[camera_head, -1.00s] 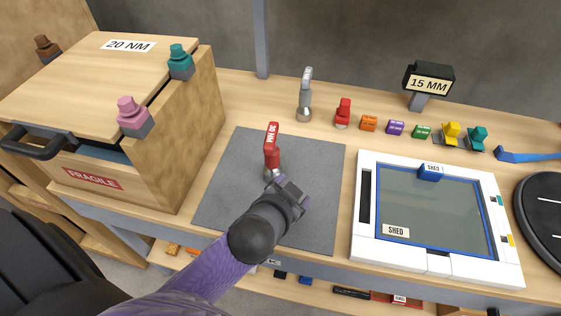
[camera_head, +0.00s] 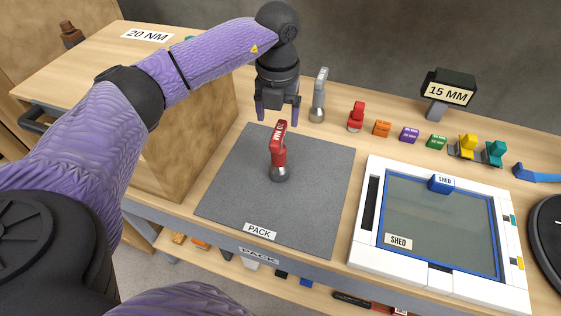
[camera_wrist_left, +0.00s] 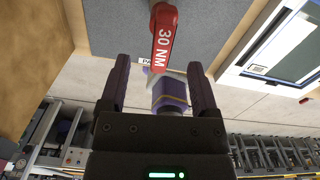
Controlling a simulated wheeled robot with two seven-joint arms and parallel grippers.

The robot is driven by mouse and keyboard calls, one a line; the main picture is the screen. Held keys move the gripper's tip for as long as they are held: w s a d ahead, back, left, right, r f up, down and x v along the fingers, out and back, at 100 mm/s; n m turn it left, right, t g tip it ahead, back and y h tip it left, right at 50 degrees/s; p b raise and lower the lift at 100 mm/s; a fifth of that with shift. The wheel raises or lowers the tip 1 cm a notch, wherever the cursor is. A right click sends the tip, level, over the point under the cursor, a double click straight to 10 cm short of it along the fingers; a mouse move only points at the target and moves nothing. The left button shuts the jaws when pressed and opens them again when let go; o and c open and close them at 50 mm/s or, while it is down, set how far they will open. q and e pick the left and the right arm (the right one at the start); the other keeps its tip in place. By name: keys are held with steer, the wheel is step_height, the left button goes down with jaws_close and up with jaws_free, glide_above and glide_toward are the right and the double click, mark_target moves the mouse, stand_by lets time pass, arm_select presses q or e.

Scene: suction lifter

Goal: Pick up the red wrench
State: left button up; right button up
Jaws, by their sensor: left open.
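The red wrench (camera_head: 278,150) stands on the grey mat (camera_head: 320,190), with a red handle marked 30 NM on top and a silver-grey foot. It also shows in the left wrist view (camera_wrist_left: 163,42) at the top middle. My left gripper (camera_head: 277,114) is raised above and behind the wrench in the head view, fingers pointing down, open and empty. In the left wrist view my two dark fingers (camera_wrist_left: 160,80) are spread apart, with the wrench beyond their tips. I cannot see contact between them. My right gripper is not in view.
A wooden box (camera_head: 190,150) stands left of the mat. A silver tool (camera_head: 319,95) and a smaller red piece (camera_head: 356,117) stand behind it. A white-framed tray (camera_head: 365,225) lies to the right. The mat around the wrench is clear.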

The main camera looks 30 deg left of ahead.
mark_target(279, 144)
arm_select(q)
step_height(279, 144, down, 8)
steer(key=shift+d+f+b, duration=0.1)
steer(key=shift+f+b, duration=0.1)
steer(key=shift+b, duration=0.6)
steer(key=shift+r, duration=0.1)
jaws_close()
